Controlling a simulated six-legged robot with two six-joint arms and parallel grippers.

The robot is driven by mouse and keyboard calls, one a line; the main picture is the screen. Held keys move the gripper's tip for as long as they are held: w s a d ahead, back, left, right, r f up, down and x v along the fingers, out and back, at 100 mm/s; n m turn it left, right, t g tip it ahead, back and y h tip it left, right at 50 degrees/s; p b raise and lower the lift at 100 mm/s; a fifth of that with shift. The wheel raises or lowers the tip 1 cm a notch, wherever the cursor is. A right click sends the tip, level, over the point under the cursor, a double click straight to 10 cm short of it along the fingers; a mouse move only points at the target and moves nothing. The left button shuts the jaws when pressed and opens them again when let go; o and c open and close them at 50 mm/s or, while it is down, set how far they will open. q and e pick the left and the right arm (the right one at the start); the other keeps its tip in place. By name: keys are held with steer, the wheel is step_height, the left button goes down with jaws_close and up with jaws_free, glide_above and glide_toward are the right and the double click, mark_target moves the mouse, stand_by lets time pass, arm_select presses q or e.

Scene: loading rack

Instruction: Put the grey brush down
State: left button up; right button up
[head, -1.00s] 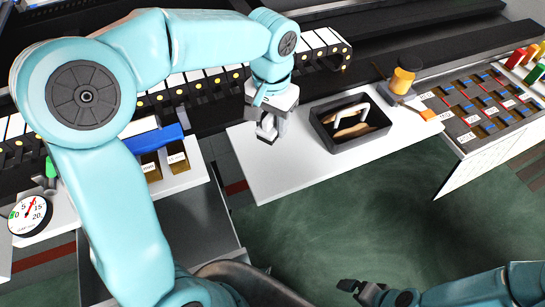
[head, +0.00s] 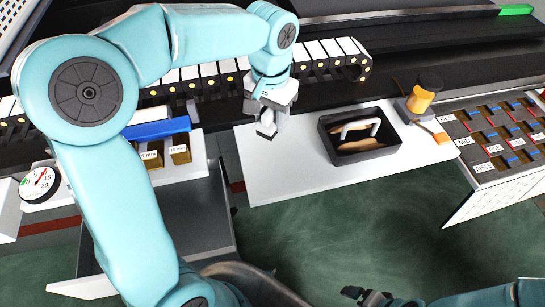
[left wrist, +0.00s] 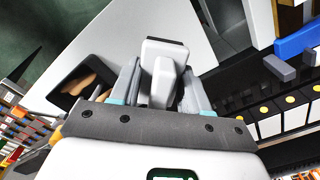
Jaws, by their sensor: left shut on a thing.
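My left gripper (head: 267,128) is above the left part of the white table (head: 290,180). It is shut on a small pale grey block-like thing with a dark end, seen between the fingers in the left wrist view (left wrist: 162,72); I take it for the grey brush. Most of it is hidden by the fingers in the head view, and I cannot tell whether it touches the table. My right gripper (head: 362,295) is low at the bottom of the head view, away from the table; its jaw state is unclear.
A black tray (head: 365,152) with a white-handled tan thing in it stands right of the left gripper. An orange-and-grey device (head: 422,97) stands beyond it. A blue bar (head: 157,128) and small boxes (head: 180,154) are at left. The table's front is clear.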

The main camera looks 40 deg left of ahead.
mark_target(271, 164)
arm_select(q)
step_height(271, 164, down, 15)
steer(key=shift+w+r, duration=0.1)
steer(key=shift+b, duration=0.3)
steer(key=shift+f, duration=0.25)
steer(key=o, duration=1.1)
step_height(271, 164, up, 12)
steer(key=shift+r+p, duration=0.25)
steer(key=shift+p, duration=0.1)
